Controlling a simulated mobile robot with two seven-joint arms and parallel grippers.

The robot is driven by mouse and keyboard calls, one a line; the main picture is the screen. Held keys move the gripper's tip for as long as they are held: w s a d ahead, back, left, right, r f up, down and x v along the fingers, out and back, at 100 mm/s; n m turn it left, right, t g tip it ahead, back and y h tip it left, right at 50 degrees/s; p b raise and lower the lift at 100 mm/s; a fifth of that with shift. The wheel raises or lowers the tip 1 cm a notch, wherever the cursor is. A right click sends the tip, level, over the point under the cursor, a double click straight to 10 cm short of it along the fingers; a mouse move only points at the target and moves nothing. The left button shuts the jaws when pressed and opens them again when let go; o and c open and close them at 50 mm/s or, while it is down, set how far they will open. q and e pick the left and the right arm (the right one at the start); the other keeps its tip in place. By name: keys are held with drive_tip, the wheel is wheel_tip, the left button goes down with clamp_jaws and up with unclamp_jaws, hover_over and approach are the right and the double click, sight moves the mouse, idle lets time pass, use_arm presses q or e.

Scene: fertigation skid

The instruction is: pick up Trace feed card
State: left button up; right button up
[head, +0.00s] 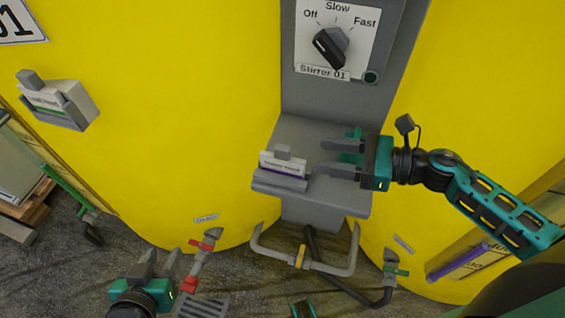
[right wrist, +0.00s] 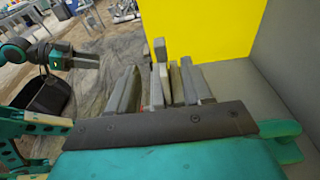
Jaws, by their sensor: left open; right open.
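A white card with a purple stripe (head: 283,163) stands upright in a grey holder on the grey ledge; its small print is too blurred to read. A grey tab rises above its top edge. My right gripper (head: 325,158) is open, just right of the card, with its fingers pointing left toward it and apart from it. In the right wrist view the card and holder seem to show edge-on between the fingers (right wrist: 160,88), but the parts overlap. My left gripper (head: 161,258) is open and empty, low at the left, far from the card.
Another white card with a green stripe (head: 45,98) sits in a holder on the left yellow tank (head: 190,110). The stirrer dial (head: 330,45) is above the ledge (head: 325,195). Grey pipes with a yellow fitting (head: 300,257) and a red-handled valve (head: 200,255) are below.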

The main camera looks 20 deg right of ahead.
sight(290, 150)
drive_tip(key=x, duration=0.7)
drive_tip(key=shift+w+a+r+p, duration=0.15)
drive_tip(key=shift+a+p, duration=0.15)
drive_tip(key=shift+p, duration=0.1)
clamp_jaws()
